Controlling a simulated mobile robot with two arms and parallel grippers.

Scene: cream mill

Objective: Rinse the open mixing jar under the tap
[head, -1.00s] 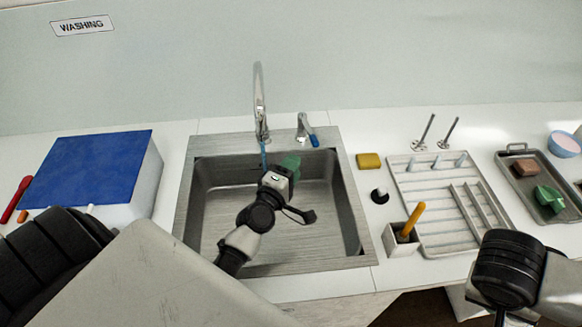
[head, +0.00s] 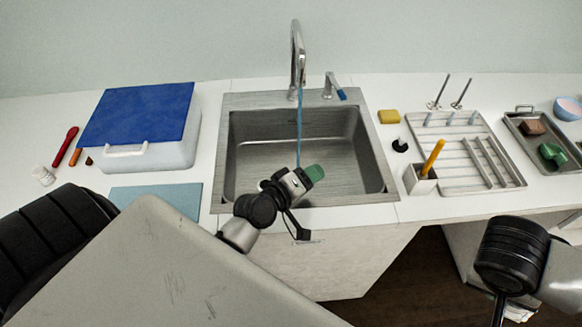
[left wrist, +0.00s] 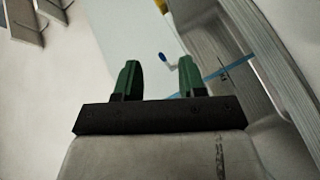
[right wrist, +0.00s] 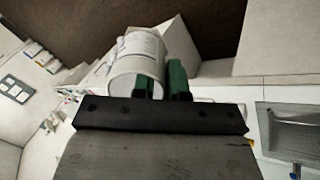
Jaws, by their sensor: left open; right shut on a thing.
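The sink (head: 255,150) lies in the counter, with the tap (head: 298,55) behind it. A thin blue stream of water (head: 299,125) runs from the tap into the basin. The tap lever (head: 334,88) has a blue tip. My left gripper (head: 312,175) is over the sink's front part. In the left wrist view it (left wrist: 158,78) is open and empty, its green fingers apart. My right gripper (right wrist: 162,80) is shut on a white jar (right wrist: 135,68) with printed marks, seen in the right wrist view. I cannot tell whether the jar's mouth is open.
A white box with a blue lid (head: 140,115) and a light blue mat (head: 155,200) are left of the sink. A yellow sponge (head: 389,116), a holder (head: 420,182) with an orange-handled tool and a drying rack (head: 460,178) are to the right. A tray (head: 520,130) stands farther right.

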